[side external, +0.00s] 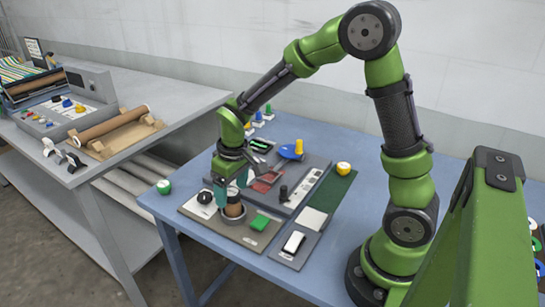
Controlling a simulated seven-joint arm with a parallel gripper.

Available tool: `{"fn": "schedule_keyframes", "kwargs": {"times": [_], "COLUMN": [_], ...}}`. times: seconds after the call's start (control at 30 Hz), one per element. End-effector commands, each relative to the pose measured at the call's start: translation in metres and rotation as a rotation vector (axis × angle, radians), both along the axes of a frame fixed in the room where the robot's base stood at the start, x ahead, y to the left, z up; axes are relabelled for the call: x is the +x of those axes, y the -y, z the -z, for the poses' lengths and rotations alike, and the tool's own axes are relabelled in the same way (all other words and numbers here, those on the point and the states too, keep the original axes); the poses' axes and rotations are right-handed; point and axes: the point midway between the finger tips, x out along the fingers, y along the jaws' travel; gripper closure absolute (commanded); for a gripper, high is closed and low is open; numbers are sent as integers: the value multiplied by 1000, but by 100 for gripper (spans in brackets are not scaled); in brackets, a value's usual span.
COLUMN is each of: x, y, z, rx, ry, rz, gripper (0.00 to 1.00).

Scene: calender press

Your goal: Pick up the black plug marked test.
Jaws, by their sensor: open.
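A small black upright peg (283,194) stands on the dark grey board (312,166), to the right of my gripper. It looks like the black plug, but no marking is readable at this size. A round black knob (205,197) sits on the beige board (262,240), just left of my gripper. My gripper (231,192) points down with its teal fingers apart, over or around a brown cylinder with a dark top (234,209). I cannot tell whether the fingers touch it. My gripper is apart from the black peg.
A green block (260,222), a white block on a grey plate (293,242) and a pale square (311,219) lie nearby. A blue piece with a yellow peg (298,148) is behind.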

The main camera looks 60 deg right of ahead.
Motion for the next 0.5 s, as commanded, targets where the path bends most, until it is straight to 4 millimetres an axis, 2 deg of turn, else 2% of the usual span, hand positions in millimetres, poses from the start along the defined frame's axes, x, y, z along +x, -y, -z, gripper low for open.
{"fn": "schedule_keyframes", "kwargs": {"times": [0.1, 0.5], "x": [0, 0], "y": [0, 0], "z": [0, -1], "rx": [0, 0], "ry": [0, 0], "rz": [0, 0], "gripper": [25, 84]}}
